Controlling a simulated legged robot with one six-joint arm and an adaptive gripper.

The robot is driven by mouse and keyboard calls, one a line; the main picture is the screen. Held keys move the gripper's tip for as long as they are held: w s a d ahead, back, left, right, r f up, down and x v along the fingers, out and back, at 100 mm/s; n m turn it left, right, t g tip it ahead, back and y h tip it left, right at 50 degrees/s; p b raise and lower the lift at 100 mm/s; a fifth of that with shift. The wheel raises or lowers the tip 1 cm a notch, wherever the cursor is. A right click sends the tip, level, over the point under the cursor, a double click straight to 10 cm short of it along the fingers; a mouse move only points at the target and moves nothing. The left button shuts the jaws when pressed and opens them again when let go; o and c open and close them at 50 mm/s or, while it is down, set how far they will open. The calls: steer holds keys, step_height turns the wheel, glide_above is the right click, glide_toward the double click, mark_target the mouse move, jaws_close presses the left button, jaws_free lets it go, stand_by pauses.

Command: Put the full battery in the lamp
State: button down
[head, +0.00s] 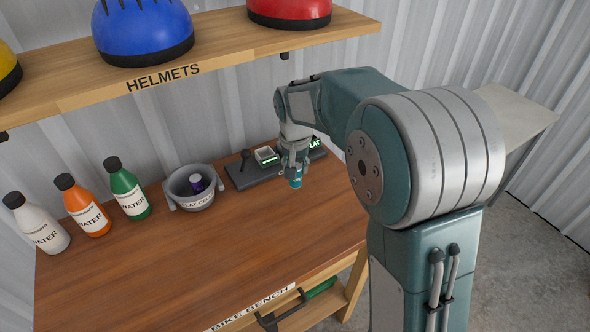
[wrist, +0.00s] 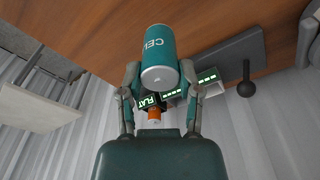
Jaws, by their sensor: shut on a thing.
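My gripper (head: 294,170) is shut on a teal cell (head: 295,181) just in front of the dark tester board (head: 247,181) on the bench. In the wrist view the same cell (wrist: 161,55) sits between both fingers, with part of its "CEL" lettering showing. Behind it are a display reading "FLAT" (wrist: 151,101) and displays with green bars (wrist: 207,77). A small orange cylinder (wrist: 154,116) shows by the "FLAT" display. I cannot make out a lamp for certain. My gripper hides part of the board, and I cannot tell the cell's height above the bench.
A grey bowl (head: 176,185) labelled for flat cells holds a purple cell (head: 197,182). White (head: 38,226), orange (head: 83,208) and green (head: 130,190) water bottles stand at left. A helmet shelf (head: 50,88) overhangs the back. The bench's front (head: 190,270) is clear.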

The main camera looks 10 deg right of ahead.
steer(key=shift+r, duration=1.3)
